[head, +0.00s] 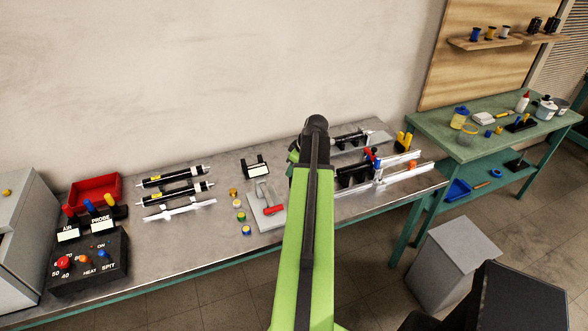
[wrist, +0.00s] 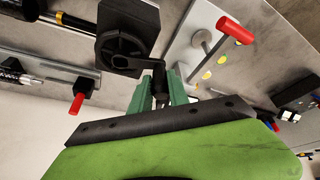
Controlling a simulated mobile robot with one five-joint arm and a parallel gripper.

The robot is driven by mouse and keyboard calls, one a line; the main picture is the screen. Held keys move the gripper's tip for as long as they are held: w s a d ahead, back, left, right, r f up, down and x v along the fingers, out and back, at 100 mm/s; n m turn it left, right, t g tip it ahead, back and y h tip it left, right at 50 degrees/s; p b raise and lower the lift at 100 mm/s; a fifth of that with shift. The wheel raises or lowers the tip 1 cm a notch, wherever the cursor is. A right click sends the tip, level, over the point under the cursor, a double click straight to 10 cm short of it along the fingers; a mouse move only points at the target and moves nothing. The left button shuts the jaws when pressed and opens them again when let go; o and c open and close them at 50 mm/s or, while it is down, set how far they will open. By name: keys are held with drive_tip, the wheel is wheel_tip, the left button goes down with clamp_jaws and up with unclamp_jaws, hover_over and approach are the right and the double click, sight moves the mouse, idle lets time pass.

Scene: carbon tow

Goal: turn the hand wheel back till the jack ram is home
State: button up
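The black hand wheel (wrist: 120,46) shows in the wrist view on the face of a dark block (wrist: 143,14), with spokes and a crank reaching right. My gripper (wrist: 161,86), with two green fingers, is just below and right of the wheel. The fingers stand close on both sides of a dark upright piece that looks like the crank's handle, and seem shut on it. In the head view my green arm reaches over the bench and hides the wheel and the gripper's fingertips. I cannot make out how far the jack ram is out.
A grey plate (head: 258,220) with a red-handled lever (wrist: 235,30) is beside the wheel. Metal rails (head: 395,172) with clamps lie to the arm's right. Black tubes (head: 172,176), small coloured pots and a control box (head: 90,262) are to its left.

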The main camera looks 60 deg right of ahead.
clamp_jaws()
idle(1.0)
